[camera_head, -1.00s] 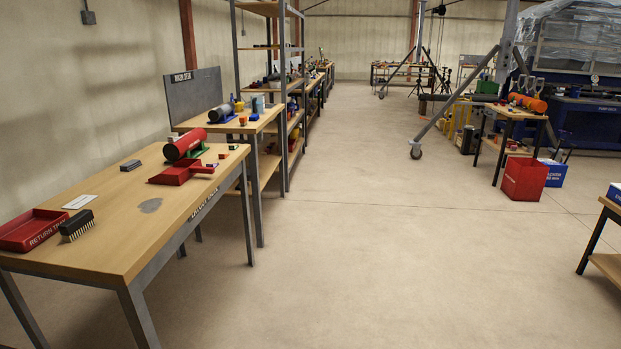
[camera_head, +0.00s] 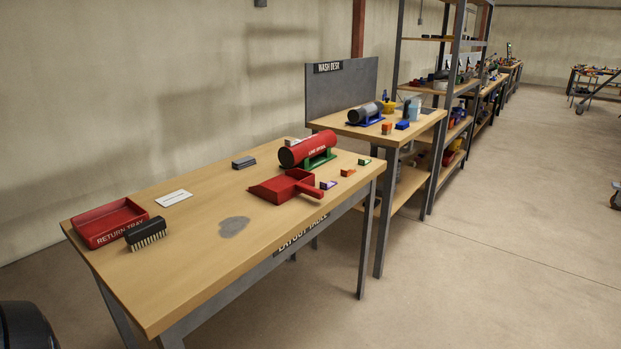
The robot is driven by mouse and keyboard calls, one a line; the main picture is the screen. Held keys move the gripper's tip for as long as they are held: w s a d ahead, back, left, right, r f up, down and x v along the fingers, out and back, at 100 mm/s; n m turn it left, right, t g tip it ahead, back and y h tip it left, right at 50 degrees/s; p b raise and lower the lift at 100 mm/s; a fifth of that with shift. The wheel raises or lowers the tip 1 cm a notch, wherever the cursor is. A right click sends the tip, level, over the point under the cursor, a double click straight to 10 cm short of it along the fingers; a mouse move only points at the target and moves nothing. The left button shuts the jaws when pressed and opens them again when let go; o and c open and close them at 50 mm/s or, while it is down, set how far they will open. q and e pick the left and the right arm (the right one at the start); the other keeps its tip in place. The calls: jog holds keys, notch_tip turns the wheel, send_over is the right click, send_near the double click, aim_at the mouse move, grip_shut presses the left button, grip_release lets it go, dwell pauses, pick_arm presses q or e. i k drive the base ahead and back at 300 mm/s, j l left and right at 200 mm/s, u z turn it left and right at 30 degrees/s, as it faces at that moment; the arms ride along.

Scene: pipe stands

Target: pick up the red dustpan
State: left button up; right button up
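The red dustpan (camera_head: 284,187) lies on the wooden table (camera_head: 200,272) marked as a layout table, towards its far right end. Its short handle points right, towards the table's near edge. A red cylinder (camera_head: 306,150) on a green stand is just behind it. Neither of my grippers is in view. A dark rounded shape sits at the lower left corner, and I cannot tell what it is.
A red return tray (camera_head: 98,237) and a black brush (camera_head: 146,233) are at the table's left end. A grey stain (camera_head: 234,226), a white card (camera_head: 174,198) and small coloured blocks are also on it. A wash desk (camera_head: 424,122) and shelves stand beyond.

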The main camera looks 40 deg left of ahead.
aim_at(282, 188)
jog(key=i+l+u, duration=0.15)
jog(key=i, duration=1.25)
jog(key=i+u, duration=0.3)
jog(key=i, duration=0.25)
jog(key=i+l+u, duration=0.2)
jog(key=i+u, duration=0.15)
jog(key=i, duration=0.15)
jog(key=u, duration=1.5)
